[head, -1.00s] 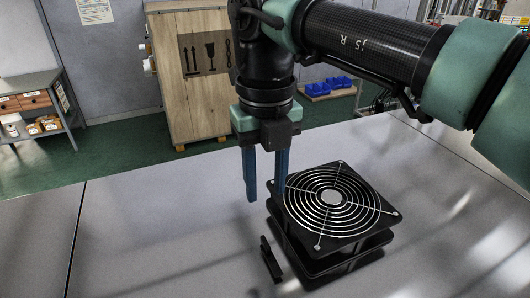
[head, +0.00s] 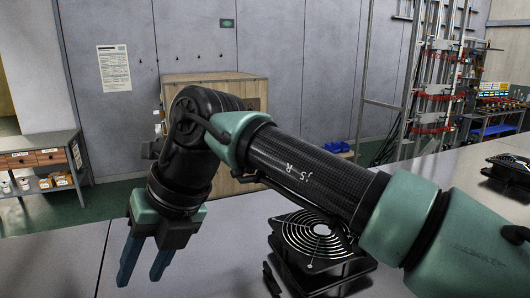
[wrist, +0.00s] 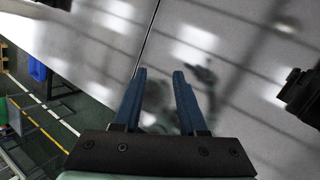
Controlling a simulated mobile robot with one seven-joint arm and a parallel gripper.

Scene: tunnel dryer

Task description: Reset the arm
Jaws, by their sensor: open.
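My gripper (head: 143,262) is open and empty, with its blue fingers pointing down above the grey table (head: 228,225). In the wrist view the two fingers (wrist: 160,75) are apart, with only bare table surface and a dark seam between and beyond them. In the head view my arm reaches across from the right, and the gripper is left of the fan unit.
A black fan with a round wire guard (head: 312,238) stands on the table, partly behind my arm. Another fan (head: 508,170) is at the far right. A wooden crate (head: 230,92) and a shelf (head: 40,160) stand behind the table. The table's left part is clear.

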